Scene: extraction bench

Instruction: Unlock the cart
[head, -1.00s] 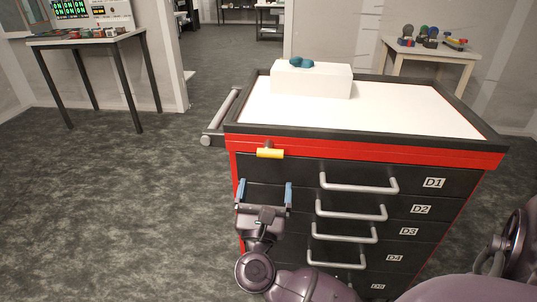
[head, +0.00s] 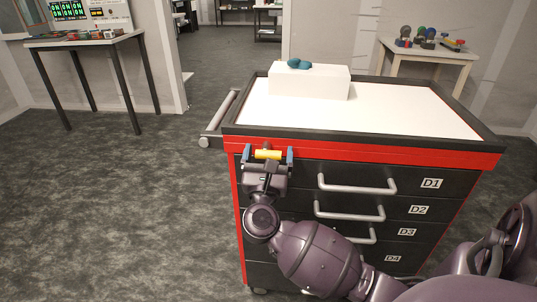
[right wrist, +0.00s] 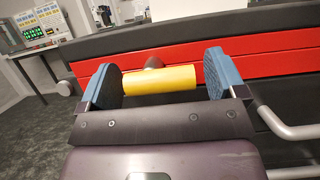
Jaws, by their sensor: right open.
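The cart (head: 368,138) is a black and red drawer cabinet with a white top and drawers labelled D1 and down. A yellow lock handle (head: 267,154) lies level on the red band near the cart's front left corner. My right gripper (head: 268,156) is open in front of it, with one blue finger at each end of the handle. In the right wrist view the yellow handle (right wrist: 160,80) lies crosswise between the two fingers. The left finger is close to its end; whether either finger touches it I cannot tell. My left gripper is not in view.
A white box (head: 308,82) with a teal object (head: 299,63) stands on the cart top. Silver drawer handles (head: 357,186) stick out right of my gripper. A side push bar (head: 219,118) is at the left. Open floor lies left of the cart.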

